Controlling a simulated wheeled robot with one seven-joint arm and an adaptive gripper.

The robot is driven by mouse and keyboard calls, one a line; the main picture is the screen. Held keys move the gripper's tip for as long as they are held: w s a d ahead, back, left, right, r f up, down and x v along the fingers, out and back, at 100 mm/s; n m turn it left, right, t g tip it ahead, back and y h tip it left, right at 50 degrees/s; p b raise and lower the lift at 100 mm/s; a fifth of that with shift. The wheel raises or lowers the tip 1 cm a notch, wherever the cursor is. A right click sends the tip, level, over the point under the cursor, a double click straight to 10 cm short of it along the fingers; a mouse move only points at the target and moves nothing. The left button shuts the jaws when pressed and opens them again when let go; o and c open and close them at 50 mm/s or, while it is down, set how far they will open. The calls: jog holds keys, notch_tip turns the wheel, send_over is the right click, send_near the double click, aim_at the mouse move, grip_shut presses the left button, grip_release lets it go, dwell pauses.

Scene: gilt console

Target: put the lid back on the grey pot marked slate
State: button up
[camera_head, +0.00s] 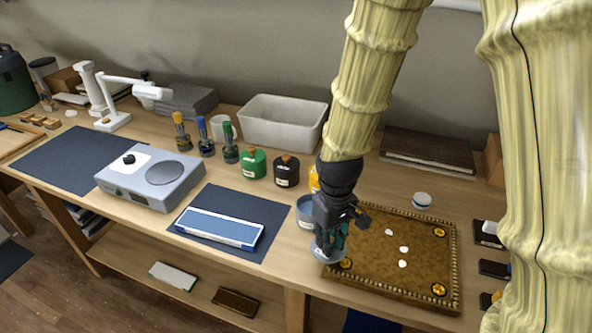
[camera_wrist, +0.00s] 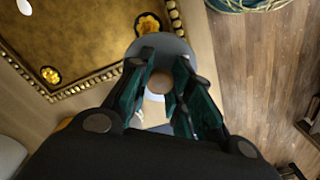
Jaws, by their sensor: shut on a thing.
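My gripper (camera_head: 332,240) is shut on the brown knob (camera_wrist: 160,82) of a round grey lid (camera_wrist: 171,46). The lid (camera_head: 326,254) shows under my fingers in the head view, near the table's front edge, at the left corner of the gilt panel. Whether it touches anything below is unclear. A blue-grey pot (camera_head: 305,213) with a pale label stands just behind and left of my gripper. My gripper partly hides it, and its label is too small to read. Its top is partly covered from view.
Green (camera_head: 254,164) and black (camera_head: 286,172) lidded pots stand behind, with a yellow pot (camera_head: 314,179) partly hidden by my arm. The gilt-edged panel (camera_head: 395,235) lies at right with white chips. A dark mat (camera_head: 267,208) with a blue-white box (camera_head: 218,229) lies left.

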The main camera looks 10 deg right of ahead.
jog(key=w+r+n+p, duration=0.3)
jog(key=w+r+p, duration=0.5)
jog(key=w+p, duration=0.65)
jog(key=shift+s+a+f, duration=0.1)
jog(key=shift+f, duration=2.3)
jog(key=shift+f+b, duration=0.3)
jog(key=shift+f, duration=0.65)
jog(key=shift+p, duration=0.3)
jog(key=shift+f, duration=0.15)
dwell(0.4)
jog(key=o, duration=1)
